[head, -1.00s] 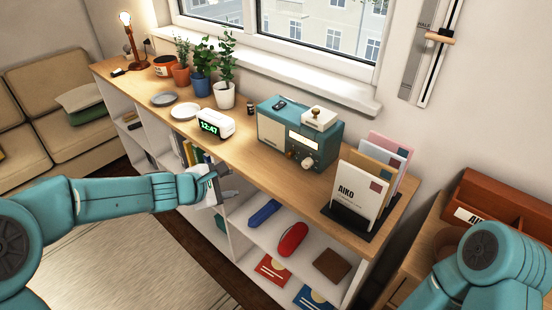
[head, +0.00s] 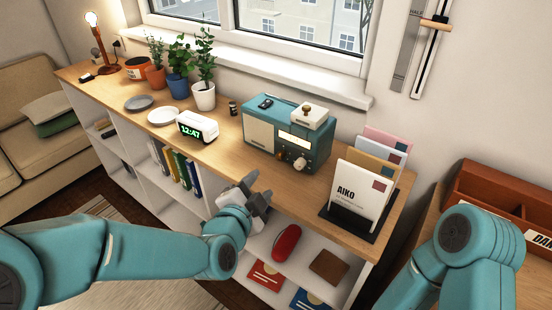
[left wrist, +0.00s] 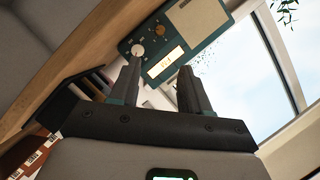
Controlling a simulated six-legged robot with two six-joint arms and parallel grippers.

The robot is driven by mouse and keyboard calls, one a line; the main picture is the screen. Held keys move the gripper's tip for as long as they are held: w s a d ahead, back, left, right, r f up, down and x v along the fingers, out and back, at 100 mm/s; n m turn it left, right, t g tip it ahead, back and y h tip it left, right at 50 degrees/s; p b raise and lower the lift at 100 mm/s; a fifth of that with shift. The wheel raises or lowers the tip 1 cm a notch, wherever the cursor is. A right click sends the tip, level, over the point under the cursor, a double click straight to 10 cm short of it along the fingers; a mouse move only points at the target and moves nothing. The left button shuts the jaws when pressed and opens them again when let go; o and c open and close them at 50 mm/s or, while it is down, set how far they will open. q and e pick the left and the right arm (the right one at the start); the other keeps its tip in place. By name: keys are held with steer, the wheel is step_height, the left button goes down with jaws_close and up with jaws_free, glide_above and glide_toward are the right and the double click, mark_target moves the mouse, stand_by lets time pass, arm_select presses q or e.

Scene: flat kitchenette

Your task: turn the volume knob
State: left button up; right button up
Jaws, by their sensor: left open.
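The teal radio (head: 262,113) stands on the wooden shelf top, with a cream speaker panel and a lit dial. A round pale knob (head: 299,164) sits low on its front, with smaller brass controls nearby. In the left wrist view the radio (left wrist: 205,42) is seen tilted, and the pale knob (left wrist: 137,50) appears just beyond one fingertip. My left gripper (head: 258,190) is open and empty, in front of the shelf's edge, below and left of the knob and apart from it. Its two fingers (left wrist: 160,78) point toward the radio. My right gripper is not in view.
A white box with a brass knob (head: 309,116) stands on the radio. A letter holder (head: 334,222) with cards is to the right. A digital clock (head: 194,125), plates and potted plants are to the left. The shelf top before the radio is clear.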

mark_target(279, 158)
arm_select(q)
steer(key=p+x, duration=0.1)
steer(key=x, duration=1.4)
steer(key=shift+a+f, duration=0.15)
steer(key=shift+a, duration=0.05)
jaws_close()
